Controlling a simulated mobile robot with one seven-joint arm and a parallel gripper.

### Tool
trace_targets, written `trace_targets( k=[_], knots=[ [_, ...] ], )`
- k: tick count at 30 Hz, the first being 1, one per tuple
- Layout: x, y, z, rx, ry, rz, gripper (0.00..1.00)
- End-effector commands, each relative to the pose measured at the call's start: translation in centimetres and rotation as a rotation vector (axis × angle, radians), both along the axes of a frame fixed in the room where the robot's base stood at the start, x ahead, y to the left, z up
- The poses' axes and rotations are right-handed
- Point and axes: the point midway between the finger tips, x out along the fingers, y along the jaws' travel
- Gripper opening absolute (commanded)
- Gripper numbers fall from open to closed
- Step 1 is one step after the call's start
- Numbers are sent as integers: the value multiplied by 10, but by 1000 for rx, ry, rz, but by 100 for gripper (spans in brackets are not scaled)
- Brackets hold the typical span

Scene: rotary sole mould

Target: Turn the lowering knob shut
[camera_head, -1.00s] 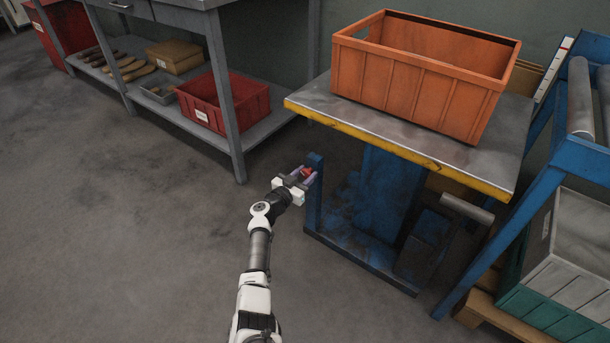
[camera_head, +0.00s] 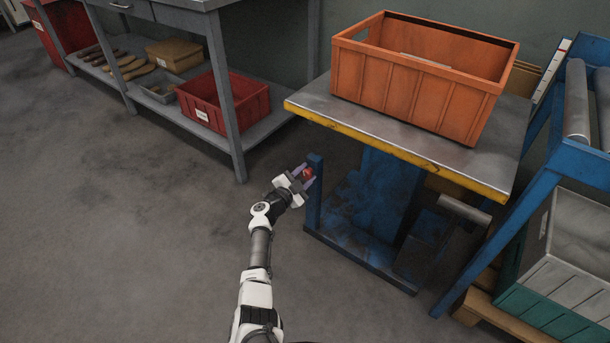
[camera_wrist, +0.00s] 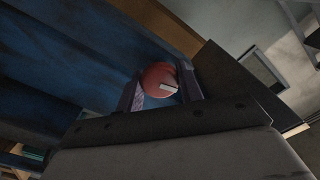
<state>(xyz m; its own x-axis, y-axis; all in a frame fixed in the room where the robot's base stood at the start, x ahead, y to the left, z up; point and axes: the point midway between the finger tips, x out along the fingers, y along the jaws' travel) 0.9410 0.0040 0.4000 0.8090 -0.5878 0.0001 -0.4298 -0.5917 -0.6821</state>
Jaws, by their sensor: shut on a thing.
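The lowering knob (camera_head: 308,172) is small, round and red. It sits by the top of a blue post (camera_head: 315,195) at the left of the lift table's blue frame. My gripper (camera_head: 304,175) reaches it from the lower left and is shut on it, with one finger on each side. In the wrist view the red knob (camera_wrist: 159,80) shows a pale mark on its face and lies between the fingertips of my gripper (camera_wrist: 164,88). The knob's mounting is hidden.
The lift table's metal top (camera_head: 318,98) with a yellow edge stands above and right of my gripper, bearing an orange crate (camera_head: 415,95). A grey workbench with a lower shelf (camera_head: 215,140) stands at the left. A blue roller rack (camera_head: 535,190) stands at the right. The floor at left is clear.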

Motion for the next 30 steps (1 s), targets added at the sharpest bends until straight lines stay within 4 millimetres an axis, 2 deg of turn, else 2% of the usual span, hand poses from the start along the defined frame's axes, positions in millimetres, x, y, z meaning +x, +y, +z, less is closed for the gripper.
trace_targets(
  k=[12, 30],
  knots=[
    [0, 0, -1, 170, -123, 0, 14],
    [0, 1, -1, 201, -145, 1, 14]
  ],
)
